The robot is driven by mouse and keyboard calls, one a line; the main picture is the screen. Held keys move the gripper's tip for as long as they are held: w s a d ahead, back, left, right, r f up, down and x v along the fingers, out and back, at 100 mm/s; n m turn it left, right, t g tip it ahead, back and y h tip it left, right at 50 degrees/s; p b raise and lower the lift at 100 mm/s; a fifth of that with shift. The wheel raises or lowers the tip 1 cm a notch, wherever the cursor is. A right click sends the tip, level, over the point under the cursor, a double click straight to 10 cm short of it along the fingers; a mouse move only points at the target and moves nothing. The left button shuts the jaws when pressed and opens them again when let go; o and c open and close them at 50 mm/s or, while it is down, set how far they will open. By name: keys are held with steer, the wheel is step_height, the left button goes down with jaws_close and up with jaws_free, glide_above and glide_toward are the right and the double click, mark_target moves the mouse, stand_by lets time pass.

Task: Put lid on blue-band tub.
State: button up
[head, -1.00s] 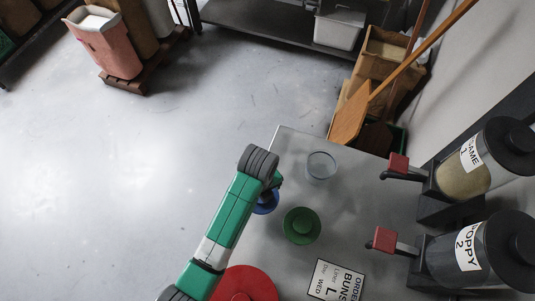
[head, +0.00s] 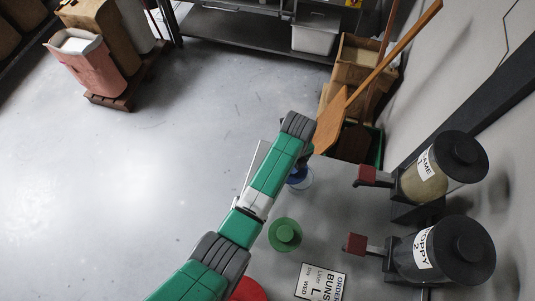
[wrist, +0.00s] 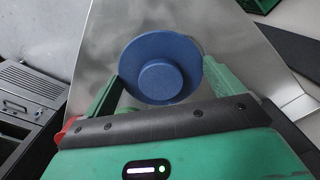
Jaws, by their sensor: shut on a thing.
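The blue lid (wrist: 160,52), round with a raised knob, sits between the two green fingers of my gripper (wrist: 162,74) in the wrist view. The gripper is shut on it. In the head view the blue lid (head: 297,174) shows partly below the end of my arm. The clear tub (head: 303,186) shows as a pale round edge at the lid, partly hidden by the lid and arm. The lid appears over the tub; I cannot tell whether they touch. In the wrist view the lid hides the tub, and no blue band can be made out.
A green lid (head: 285,235) and a partly hidden red lid (head: 248,291) lie on the steel table (head: 335,225). An order card (head: 321,281) lies near them. Two dispensers (head: 424,177) (head: 437,252) stand at the right. A wooden peel (head: 331,122) leans behind the table.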

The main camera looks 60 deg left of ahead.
mark_target(300, 171)
steer(key=w, duration=0.1)
steer(key=w+d+r, duration=0.1)
steer(key=w+n, duration=0.1)
steer(key=shift+d+r, duration=0.35)
steer(key=shift+d, duration=0.05)
step_height(300, 171, down, 5)
steer(key=b, duration=0.4)
steer(key=shift+s+b, duration=0.1)
steer(key=shift+b, duration=0.3)
steer(key=shift+r, duration=0.1)
steer(key=shift+p, duration=0.7)
stand_by(0.5)
steer(key=shift+f+b, duration=0.8)
steer(key=shift+f, duration=0.25)
stand_by(0.3)
steer(key=o, duration=0.6)
steer(key=shift+o, duration=0.2)
steer(key=shift+r, duration=0.15)
